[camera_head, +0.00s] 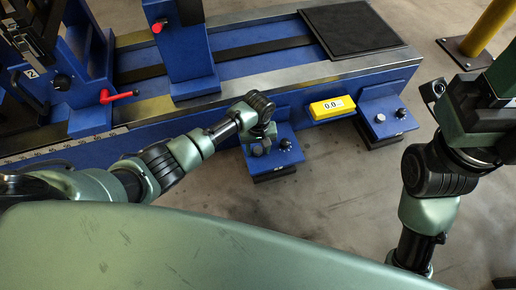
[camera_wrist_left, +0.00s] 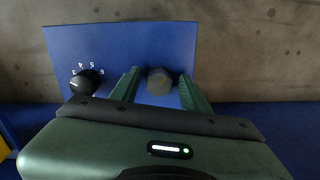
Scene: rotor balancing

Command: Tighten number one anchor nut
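My left gripper (camera_head: 259,146) reaches down over the blue anchor plate (camera_head: 287,157) at the front of the machine. In the left wrist view a dark hex nut (camera_wrist_left: 159,82) stands on this blue plate (camera_wrist_left: 120,45), between the two green fingertips of my left gripper (camera_wrist_left: 159,88). The fingers are apart, with a narrow gap showing on each side of the nut. A black knob (camera_wrist_left: 86,82) with a number scale is to the left of the nut. No number naming the nut is readable. My right arm is at the right, but its fingertips do not show.
A second blue anchor plate (camera_head: 386,120) with two knob-like fittings is to the right. A yellow display (camera_head: 332,107) reading 0.0 sits between the plates. A red-handled lever (camera_head: 118,96) is at the left. A yellow post (camera_head: 491,27) stands at the back right.

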